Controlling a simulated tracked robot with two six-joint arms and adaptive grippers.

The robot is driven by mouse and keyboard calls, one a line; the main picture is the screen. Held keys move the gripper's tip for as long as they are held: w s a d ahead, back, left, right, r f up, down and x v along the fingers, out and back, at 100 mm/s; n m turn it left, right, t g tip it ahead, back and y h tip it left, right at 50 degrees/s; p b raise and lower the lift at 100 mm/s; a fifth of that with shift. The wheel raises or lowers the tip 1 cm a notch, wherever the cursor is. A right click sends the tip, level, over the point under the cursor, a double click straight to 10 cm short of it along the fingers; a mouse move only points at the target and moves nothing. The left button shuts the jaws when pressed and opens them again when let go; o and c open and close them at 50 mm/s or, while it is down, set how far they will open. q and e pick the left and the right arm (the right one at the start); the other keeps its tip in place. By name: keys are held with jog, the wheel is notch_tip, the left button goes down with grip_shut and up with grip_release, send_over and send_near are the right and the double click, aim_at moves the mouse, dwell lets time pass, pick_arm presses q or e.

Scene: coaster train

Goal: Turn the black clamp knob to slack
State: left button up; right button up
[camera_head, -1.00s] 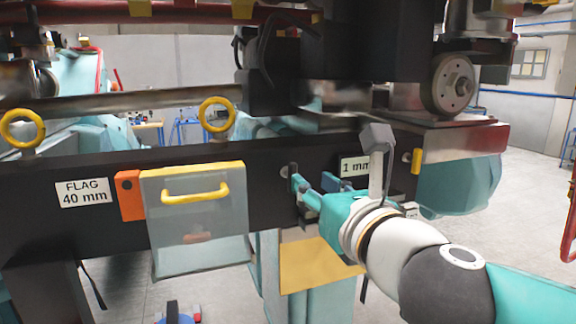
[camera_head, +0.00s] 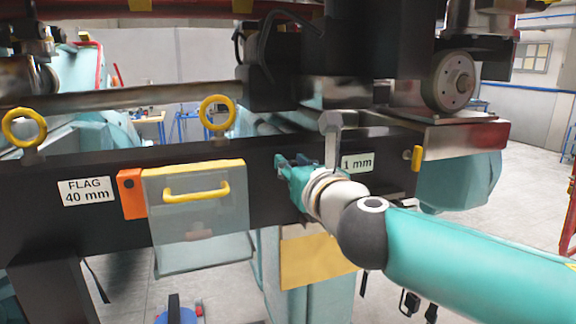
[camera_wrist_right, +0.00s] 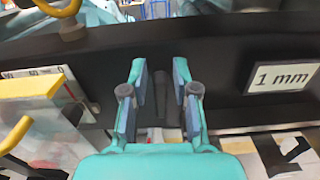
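The black clamp knob (camera_wrist_right: 160,92) shows in the right wrist view as a dark upright bar against the black beam. It stands between the two fingers of my right gripper (camera_wrist_right: 162,78), with a gap visible on both sides. The fingers are open, one on either side. In the head view my right gripper (camera_head: 292,163) is at the face of the beam, left of the "1 mm" label (camera_head: 358,163), and it hides the knob there. Whether the fingertips reach past the knob in depth is hard to tell. My left gripper is not in view.
A clear cover with a yellow handle (camera_head: 197,193) and an orange block (camera_head: 131,194) are left of the gripper on the black beam (camera_head: 60,235). A grey bolt-headed post (camera_head: 331,140) rises close by my right wrist. A yellow tab (camera_head: 417,159) is further right.

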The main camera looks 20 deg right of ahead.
grip_shut()
jog(key=shift+n, duration=0.4)
jog(key=shift+o, duration=1.6)
grip_release()
jog(key=s, duration=1.2)
jog(key=shift+d, duration=0.15)
jog(key=shift+f, duration=0.15)
